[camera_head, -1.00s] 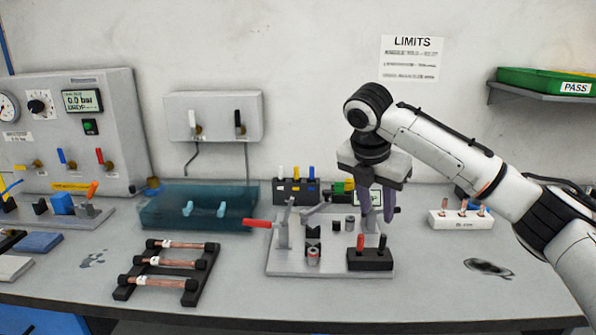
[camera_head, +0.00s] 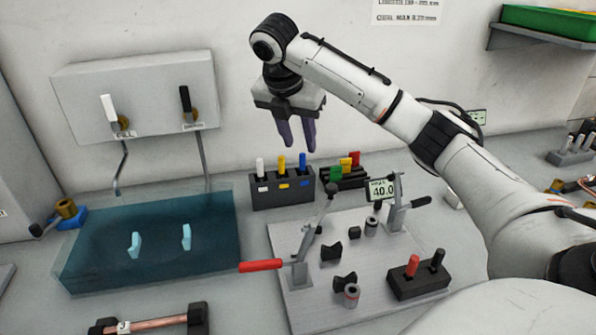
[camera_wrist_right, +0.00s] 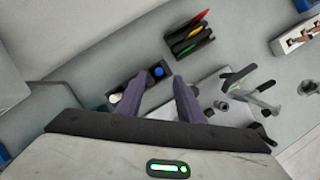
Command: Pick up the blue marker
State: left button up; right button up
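The blue marker (camera_head: 303,163) stands upright in the right slot of a dark marker holder (camera_head: 283,198), beside a yellow marker (camera_head: 281,164) and a white marker (camera_head: 260,166). In the right wrist view the blue marker (camera_wrist_right: 158,71) shows as a blue round end between and beyond the fingertips. My right gripper (camera_head: 297,146) is open and empty, its purple fingers pointing down. In the head view its fingertips appear just above the blue and yellow markers; the exact gap is unclear. The fingers show apart in the right wrist view (camera_wrist_right: 156,82). My left gripper is out of view.
A black holder (camera_head: 345,181) with green, yellow and red items stands right of the marker holder. In front is a metal fixture plate (camera_head: 310,300) with clamps and a red handle (camera_head: 261,265). A teal translucent tank (camera_head: 85,250) is at left. The wall is close behind.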

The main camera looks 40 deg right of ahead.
aim_at(302, 155)
jog(key=x, duration=0.7)
jog(key=shift+f, duration=0.2)
jog(key=shift+a, duration=0.1)
jog(key=shift+c, duration=0.7)
